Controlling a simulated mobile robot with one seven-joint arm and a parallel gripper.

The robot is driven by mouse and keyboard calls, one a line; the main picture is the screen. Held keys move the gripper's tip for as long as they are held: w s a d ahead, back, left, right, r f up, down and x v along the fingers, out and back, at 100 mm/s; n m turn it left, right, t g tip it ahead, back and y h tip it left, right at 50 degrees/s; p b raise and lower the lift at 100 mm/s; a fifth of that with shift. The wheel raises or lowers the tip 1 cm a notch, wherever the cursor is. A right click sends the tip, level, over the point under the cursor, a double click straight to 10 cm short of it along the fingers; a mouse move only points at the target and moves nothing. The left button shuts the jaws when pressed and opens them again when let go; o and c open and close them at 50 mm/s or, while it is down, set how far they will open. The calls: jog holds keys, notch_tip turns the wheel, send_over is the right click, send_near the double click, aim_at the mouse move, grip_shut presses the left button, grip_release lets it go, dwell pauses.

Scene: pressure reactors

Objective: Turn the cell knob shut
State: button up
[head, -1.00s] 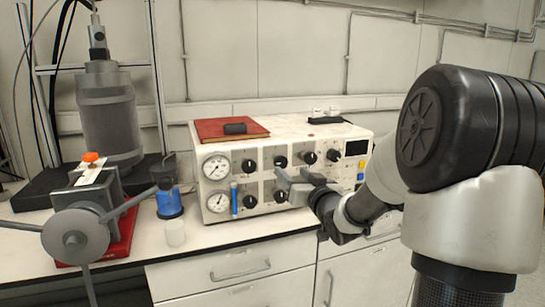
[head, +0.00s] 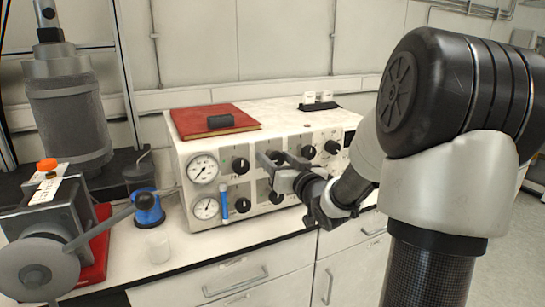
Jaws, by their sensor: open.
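The white control box (head: 240,132) stands on the bench with two rows of black knobs and two round gauges (head: 203,168) at its left. An upper-row knob (head: 240,164) shows clear to the left of my gripper. My gripper (head: 273,158) is in front of the panel, with its fingers apart and nothing visibly held. It partly covers the middle upper knob. Another upper knob (head: 308,152) shows to its right. A lower knob (head: 277,197) sits below the fingers. I cannot tell which knob is the cell knob, or whether the fingers touch one.
A red book (head: 215,117) with a small black object lies on the box. A blue-based bottle (head: 148,208), a clear cup (head: 158,247) and a grey device with a wheel (head: 38,268) stand left. A large grey reactor (head: 68,115) is behind them. Drawers (head: 215,280) lie below the bench.

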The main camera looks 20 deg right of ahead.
jog(key=c, duration=1.1)
jog(key=shift+o, duration=0.2)
jog(key=shift+r+p, duration=0.15)
jog(key=shift+p, duration=0.2)
jog(key=m+p, duration=0.3)
jog(key=shift+r+m, duration=0.15)
jog(key=shift+m, duration=0.25)
jog(key=m+p, duration=0.4)
jog(key=m, duration=0.1)
jog(key=shift+p, duration=0.35)
jog(key=m+p, duration=0.3)
jog(key=m, duration=0.2)
jog(key=shift+m+p, duration=1.55)
jog(key=shift+m, duration=0.45)
